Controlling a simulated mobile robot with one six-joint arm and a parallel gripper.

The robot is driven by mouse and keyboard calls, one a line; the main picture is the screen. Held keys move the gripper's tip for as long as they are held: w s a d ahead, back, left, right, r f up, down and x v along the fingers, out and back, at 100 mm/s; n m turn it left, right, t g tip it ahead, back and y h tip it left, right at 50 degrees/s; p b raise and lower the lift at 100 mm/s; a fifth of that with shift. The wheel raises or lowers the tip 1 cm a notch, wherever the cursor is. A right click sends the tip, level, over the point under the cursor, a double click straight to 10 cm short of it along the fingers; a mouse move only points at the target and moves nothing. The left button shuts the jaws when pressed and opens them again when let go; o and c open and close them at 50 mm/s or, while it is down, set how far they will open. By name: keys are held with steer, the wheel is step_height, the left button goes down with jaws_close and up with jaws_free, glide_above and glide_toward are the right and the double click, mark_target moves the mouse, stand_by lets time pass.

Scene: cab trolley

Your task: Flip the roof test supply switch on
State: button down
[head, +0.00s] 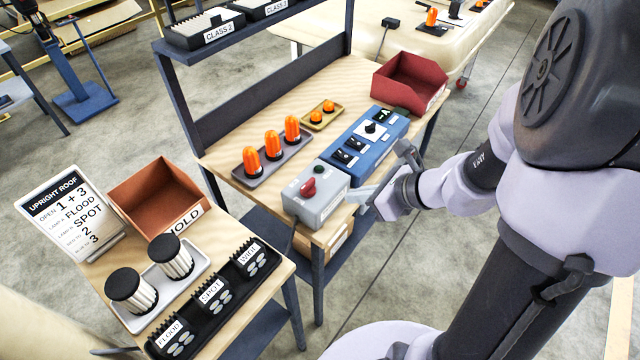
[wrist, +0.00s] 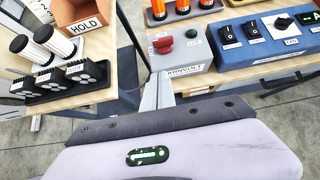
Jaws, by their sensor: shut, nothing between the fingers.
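A grey supply box (head: 318,208) stands at the front edge of the wooden bench, with a red switch knob (head: 308,187) and a dark green round part on top. In the wrist view the grey box (wrist: 180,80) shows its red knob (wrist: 163,45) and a front label that I can only partly read. Whether the knob is on or off I cannot tell. My gripper (head: 364,194) is shut and empty, just right of the grey box in the head view, apart from the red knob. In the wrist view my gripper's body fills the bottom.
A blue switch panel (head: 374,153) with black rockers and a dial adjoins the box. Orange beacons (head: 272,145) stand in a tray behind. A red bin (head: 409,83) is at the bench's far end. A lower-left table holds a HOLD bin (head: 157,195) and black lamp blocks (head: 214,296).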

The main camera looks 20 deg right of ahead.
steer(key=b, duration=0.4)
glide_toward(307, 191)
step_height(307, 191, down, 4)
steer(key=shift+w+a+b, duration=0.15)
steer(key=shift+w+a, duration=0.55)
steer(key=shift+w, duration=0.15)
steer(key=shift+w+a+b, duration=0.15)
steer(key=shift+w+a, duration=0.55)
steer(key=shift+w, duration=0.15)
steer(key=shift+d, duration=0.1)
